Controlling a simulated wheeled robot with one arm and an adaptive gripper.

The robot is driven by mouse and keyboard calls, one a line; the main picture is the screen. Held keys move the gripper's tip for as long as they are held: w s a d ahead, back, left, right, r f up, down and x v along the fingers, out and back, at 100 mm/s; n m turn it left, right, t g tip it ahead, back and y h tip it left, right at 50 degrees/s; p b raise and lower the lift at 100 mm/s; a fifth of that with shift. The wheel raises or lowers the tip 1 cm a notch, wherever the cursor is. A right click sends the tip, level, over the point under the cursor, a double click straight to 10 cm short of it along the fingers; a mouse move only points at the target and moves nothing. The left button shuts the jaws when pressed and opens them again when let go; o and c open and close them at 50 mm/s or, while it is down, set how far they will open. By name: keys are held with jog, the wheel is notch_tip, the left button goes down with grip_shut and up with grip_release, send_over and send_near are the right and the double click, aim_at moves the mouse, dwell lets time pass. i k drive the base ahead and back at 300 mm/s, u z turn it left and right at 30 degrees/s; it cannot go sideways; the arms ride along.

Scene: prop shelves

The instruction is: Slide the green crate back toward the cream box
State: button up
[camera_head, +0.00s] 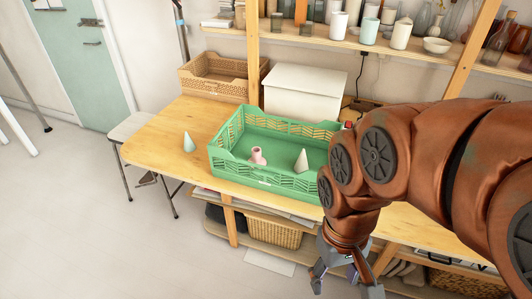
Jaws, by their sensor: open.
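The green crate (237,171) stands on the wooden table, near its front edge. Inside it are a small pink piece (258,156) and a pale cone (301,161). The cream box (302,91) stands behind the crate, at the back of the table; the crate's back wall overlaps its lower part, so I cannot tell how wide the gap is. My gripper (346,287) is at the bottom of the view, in front of the table and lower right of the crate. Its fingers are spread and empty, partly cut off by the picture edge. My arm hides the crate's right end.
A pale green cone (189,142) stands on the table left of the crate. A tan crate (213,76) is at the back left. Shelves with vases and cups (369,30) rise behind. A wicker basket (274,231) sits under the table. The table's left end (150,150) is mostly bare.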

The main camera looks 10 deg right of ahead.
aim_at(280, 152)
jog(key=z, duration=0.05)
jog(key=k, duration=0.35)
jog(key=u, duration=0.55)
jog(key=i, duration=1.2)
jog(key=z, duration=0.25)
